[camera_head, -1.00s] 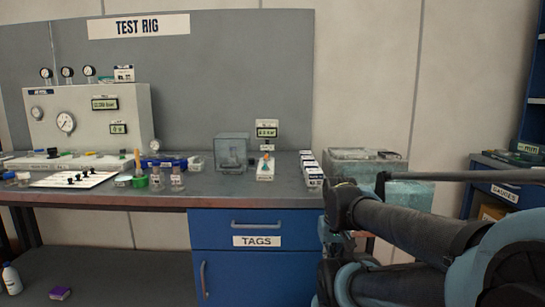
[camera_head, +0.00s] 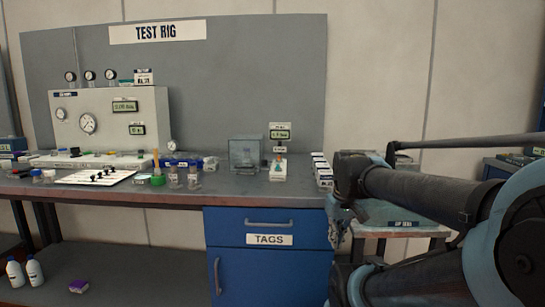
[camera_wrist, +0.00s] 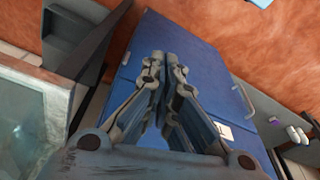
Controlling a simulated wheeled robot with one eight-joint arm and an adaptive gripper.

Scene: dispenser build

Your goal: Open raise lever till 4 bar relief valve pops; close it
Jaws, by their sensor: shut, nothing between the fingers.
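The grey test panel (camera_head: 152,108) stands at the left of the bench in the head view. It carries round dial gauges (camera_head: 88,124) and a green digital display (camera_head: 125,106), too small to read surely. A white plate with several black knobs (camera_head: 92,178) lies in front of it. I cannot tell which part is the raise lever or the 4 bar relief valve. My gripper (camera_wrist: 166,60) is shut and empty in the wrist view, its fingers over a blue cabinet. In the head view it hangs at the bench's right end, well away from the panel.
A side table (camera_head: 405,232) stands at right, partly behind my arm. Bottles (camera_head: 34,272) sit on the lower shelf.

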